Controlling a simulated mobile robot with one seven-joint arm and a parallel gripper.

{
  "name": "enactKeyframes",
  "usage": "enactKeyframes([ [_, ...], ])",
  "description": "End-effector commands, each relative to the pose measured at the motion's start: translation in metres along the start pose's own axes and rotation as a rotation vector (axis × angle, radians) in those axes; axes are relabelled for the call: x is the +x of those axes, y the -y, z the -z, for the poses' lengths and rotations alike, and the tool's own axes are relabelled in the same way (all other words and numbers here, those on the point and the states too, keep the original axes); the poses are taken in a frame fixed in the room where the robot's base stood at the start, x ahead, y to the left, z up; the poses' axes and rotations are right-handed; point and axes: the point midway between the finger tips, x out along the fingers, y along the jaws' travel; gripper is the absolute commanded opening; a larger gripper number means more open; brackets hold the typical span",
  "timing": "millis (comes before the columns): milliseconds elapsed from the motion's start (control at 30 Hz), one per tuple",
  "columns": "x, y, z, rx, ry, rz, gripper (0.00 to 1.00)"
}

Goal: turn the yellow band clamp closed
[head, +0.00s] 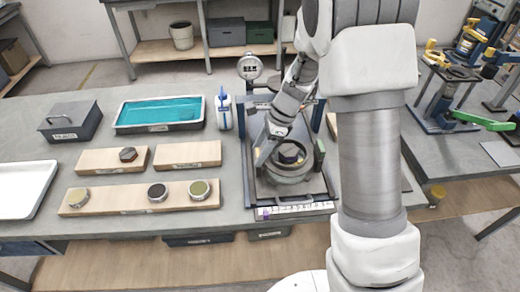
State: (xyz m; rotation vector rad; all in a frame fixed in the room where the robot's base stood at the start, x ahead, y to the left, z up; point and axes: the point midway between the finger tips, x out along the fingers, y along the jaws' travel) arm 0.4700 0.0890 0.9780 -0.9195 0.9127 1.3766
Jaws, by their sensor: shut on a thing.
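A clamp fixture stands on the grey bench in front of me, with a dark base plate (262,190) and a round grey ring (290,174). A dark round piece with a little yellow on it (291,154) sits inside the ring. I take this to be part of the yellow band clamp, but the band itself is too small to make out. My gripper (264,158) reaches down at the left side of the ring and is shut on part of the clamp. The held part is mostly hidden by my fingers.
Wooden boards (188,154) with several round lidded pieces lie left of the fixture. A teal tray (160,112), a grey box (70,120) and a round gauge (250,67) stand behind. A right-hand bench holds another fixture with a green lever (482,121). My arm hides the area between.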

Motion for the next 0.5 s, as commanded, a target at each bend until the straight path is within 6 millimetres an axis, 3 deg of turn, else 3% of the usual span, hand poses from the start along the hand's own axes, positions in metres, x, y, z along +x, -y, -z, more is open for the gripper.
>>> enactKeyframes([
  [267, -0.0015, 0.0014, 0.0006, -0.078, -0.001, -0.032, 0.09],
  [500, -0.0021, 0.0030, 0.0006, -0.246, -0.001, -0.101, 0.09],
])
